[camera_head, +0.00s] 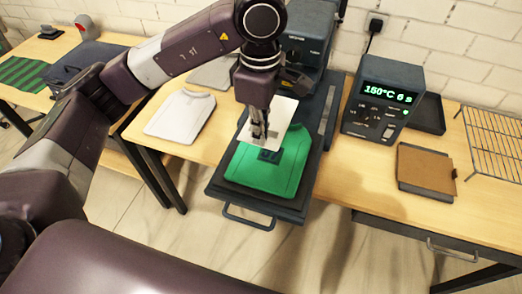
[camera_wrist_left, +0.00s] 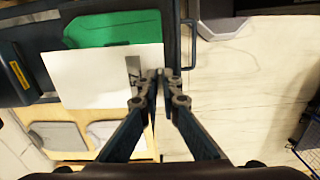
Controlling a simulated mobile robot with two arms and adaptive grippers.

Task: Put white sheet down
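My left gripper (camera_head: 259,137) is above the heat press. Its fingers are shut on the edge of a white sheet (camera_head: 284,112). The left wrist view shows the fingertips (camera_wrist_left: 160,76) together at the sheet's edge, with the sheet (camera_wrist_left: 85,80) extending left. A green garment (camera_head: 248,170) lies on the press's pulled-out lower plate (camera_head: 219,186). The sheet overlaps the garment's far part in the head view; whether it touches the garment is unclear. The green garment (camera_wrist_left: 120,28) is partly hidden by the sheet in the wrist view. My right gripper is out of view.
The press body (camera_head: 300,45) stands behind the plate. A white garment-shaped piece (camera_head: 180,114) lies on the table to the left. A control box (camera_head: 378,100) reading 150°C, a brown pad (camera_head: 426,169) and a wire rack (camera_head: 492,140) are to the right.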

